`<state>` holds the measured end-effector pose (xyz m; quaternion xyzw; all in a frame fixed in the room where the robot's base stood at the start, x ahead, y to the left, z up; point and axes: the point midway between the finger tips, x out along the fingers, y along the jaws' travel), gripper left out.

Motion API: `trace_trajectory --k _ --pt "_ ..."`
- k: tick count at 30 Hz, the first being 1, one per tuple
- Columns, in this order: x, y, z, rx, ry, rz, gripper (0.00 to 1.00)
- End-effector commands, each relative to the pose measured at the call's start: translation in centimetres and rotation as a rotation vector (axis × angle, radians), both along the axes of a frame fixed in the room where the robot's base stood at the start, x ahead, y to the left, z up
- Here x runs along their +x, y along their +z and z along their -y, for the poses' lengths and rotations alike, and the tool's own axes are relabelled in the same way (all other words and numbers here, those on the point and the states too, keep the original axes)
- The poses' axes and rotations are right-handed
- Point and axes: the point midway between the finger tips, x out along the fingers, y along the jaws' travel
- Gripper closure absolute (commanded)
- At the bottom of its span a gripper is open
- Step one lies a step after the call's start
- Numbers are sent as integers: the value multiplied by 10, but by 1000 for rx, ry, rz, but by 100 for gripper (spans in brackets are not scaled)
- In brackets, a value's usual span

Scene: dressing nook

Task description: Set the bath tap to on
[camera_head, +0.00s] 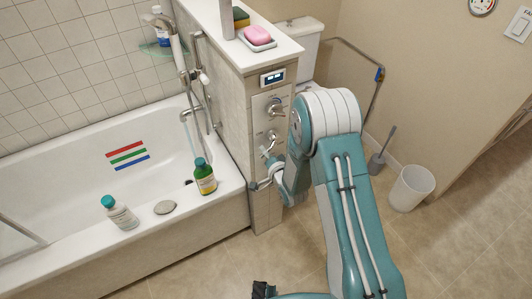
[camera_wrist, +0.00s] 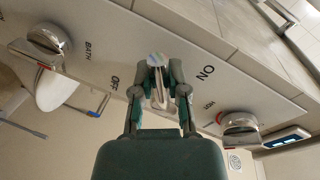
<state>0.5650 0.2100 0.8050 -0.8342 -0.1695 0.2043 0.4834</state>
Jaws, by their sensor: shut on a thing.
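The bath tap lever (camera_wrist: 157,62) is a small chrome handle on a pale panel in the wrist view, between the printed words OFF and ON. My gripper (camera_wrist: 159,90) has its two green fingers on either side of this lever and is shut on it. In the head view, my arm reaches the control panel (camera_head: 263,120) on the end of the half wall. My gripper and the tap lever are small and partly hidden there by my arm. I cannot tell the lever's exact setting.
Chrome knobs sit on both sides in the wrist view, left (camera_wrist: 48,45) and right (camera_wrist: 240,128). A small display (camera_head: 272,78) tops the panel. The bathtub (camera_head: 60,255) holds bottles on its rim.

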Motion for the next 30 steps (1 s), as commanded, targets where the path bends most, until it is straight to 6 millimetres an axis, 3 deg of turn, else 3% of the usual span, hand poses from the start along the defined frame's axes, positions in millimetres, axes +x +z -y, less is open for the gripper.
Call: trace_trajectory --k 14,15,17,30 --pt "3 3 1 15 -7 -2 100" --pt "3 3 1 15 -7 -2 67" --pt "2 3 1 15 -6 -3 45" --pt "-5 3 4 12 -3 -6 45"
